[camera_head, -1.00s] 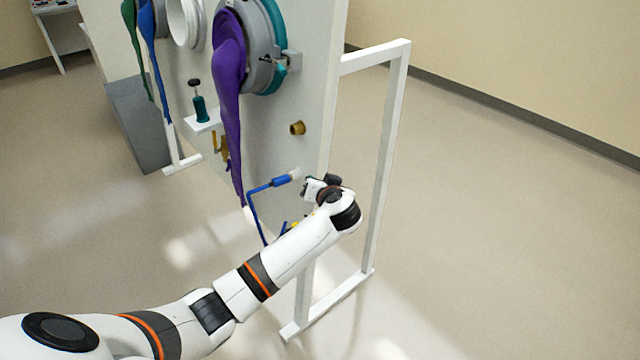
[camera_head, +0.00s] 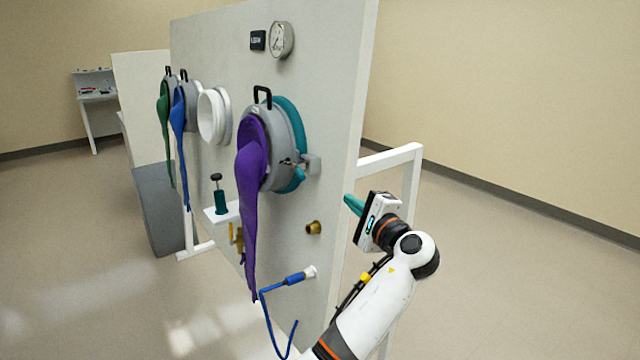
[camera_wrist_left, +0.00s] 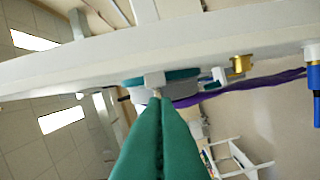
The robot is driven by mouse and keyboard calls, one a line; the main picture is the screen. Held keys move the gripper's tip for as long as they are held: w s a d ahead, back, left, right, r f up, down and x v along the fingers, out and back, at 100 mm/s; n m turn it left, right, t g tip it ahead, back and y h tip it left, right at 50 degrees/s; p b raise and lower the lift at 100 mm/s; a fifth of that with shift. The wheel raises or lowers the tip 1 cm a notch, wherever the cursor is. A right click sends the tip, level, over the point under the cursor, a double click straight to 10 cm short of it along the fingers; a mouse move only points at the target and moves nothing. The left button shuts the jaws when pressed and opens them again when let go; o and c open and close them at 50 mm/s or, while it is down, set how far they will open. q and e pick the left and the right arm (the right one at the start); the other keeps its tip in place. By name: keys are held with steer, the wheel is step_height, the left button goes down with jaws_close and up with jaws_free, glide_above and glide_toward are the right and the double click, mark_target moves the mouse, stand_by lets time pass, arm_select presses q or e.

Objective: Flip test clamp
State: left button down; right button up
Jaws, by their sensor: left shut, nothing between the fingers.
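The gloveport with the purple glove (camera_head: 252,180) is on the pale panel. A teal ring (camera_head: 291,115) lies behind its grey ring, and a clamp with a grey block (camera_head: 311,164) sits at its right edge. My left gripper (camera_head: 352,203) is to the right of and below the clamp, apart from it, with its teal fingers pointing toward the panel. In the left wrist view the fingers (camera_wrist_left: 160,102) are together and empty. Beyond their tips is the clamp's pale block (camera_wrist_left: 154,79), with the teal ring (camera_wrist_left: 182,74) behind it. My right gripper is not in view.
A brass fitting (camera_head: 314,228) and a blue hose connector (camera_head: 295,278) project from the panel below the port. A white frame (camera_head: 412,175) stands behind my left wrist. A gauge (camera_head: 281,40) is above the port. Open floor lies to the right.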

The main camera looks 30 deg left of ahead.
mark_target(300, 172)
arm_select(q)
steer(key=w+a+r+p, duration=0.1)
steer(key=a+p, duration=0.4)
steer(key=a, duration=0.6)
steer(key=shift+w+r+p, duration=0.25)
steer(key=shift+w+p, duration=0.05)
steer(key=shift+w, duration=0.5)
steer(key=shift+a, duration=0.1)
